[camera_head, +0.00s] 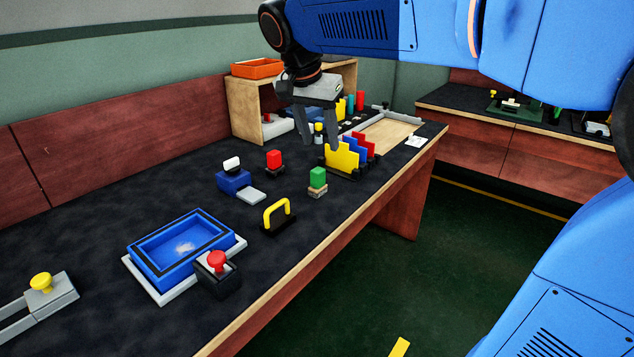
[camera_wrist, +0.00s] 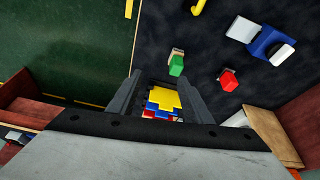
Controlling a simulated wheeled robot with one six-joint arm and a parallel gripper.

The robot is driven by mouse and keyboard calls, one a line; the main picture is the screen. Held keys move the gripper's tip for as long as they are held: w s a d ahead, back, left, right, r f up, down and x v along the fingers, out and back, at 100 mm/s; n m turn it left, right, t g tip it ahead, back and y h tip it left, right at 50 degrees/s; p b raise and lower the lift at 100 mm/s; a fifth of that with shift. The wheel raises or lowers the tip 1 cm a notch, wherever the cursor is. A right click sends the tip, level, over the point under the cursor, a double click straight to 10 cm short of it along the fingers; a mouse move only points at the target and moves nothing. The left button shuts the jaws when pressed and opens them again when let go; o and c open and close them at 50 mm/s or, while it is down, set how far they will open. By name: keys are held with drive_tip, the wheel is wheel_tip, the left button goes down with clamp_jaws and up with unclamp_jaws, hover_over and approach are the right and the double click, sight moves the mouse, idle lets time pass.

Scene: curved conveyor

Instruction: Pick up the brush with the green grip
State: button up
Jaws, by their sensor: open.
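The brush with the green grip (camera_head: 317,177) stands upright on the dark bench top, its green block above a pale beige base. It also shows in the wrist view (camera_wrist: 176,65), just beyond the fingertips and nearer the right finger. My gripper (camera_head: 320,146) points down with its fingers apart and nothing held. In the head view it is above and behind the brush, close to the stepped yellow, blue and red plates (camera_head: 343,156). In the wrist view those plates (camera_wrist: 163,97) show between my fingers (camera_wrist: 160,77). I cannot tell whether a finger touches them.
A red block on a dark base (camera_head: 274,159), a blue piece with a white knob (camera_head: 233,181) and a yellow handle (camera_head: 277,212) stand around the brush. A blue tray (camera_head: 150,272) and red button box (camera_head: 218,280) are nearer. A wooden shelf (camera_head: 244,108) stands behind.

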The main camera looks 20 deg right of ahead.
drive_tip(key=m, duration=0.2)
approach(317, 170)
drive_tip(key=shift+h, duration=0.3)
drive_tip(key=x, duration=1.1)
drive_tip(key=shift+a+f, duration=0.1)
drive_tip(key=shift+a, duration=0.15)
clamp_jaws()
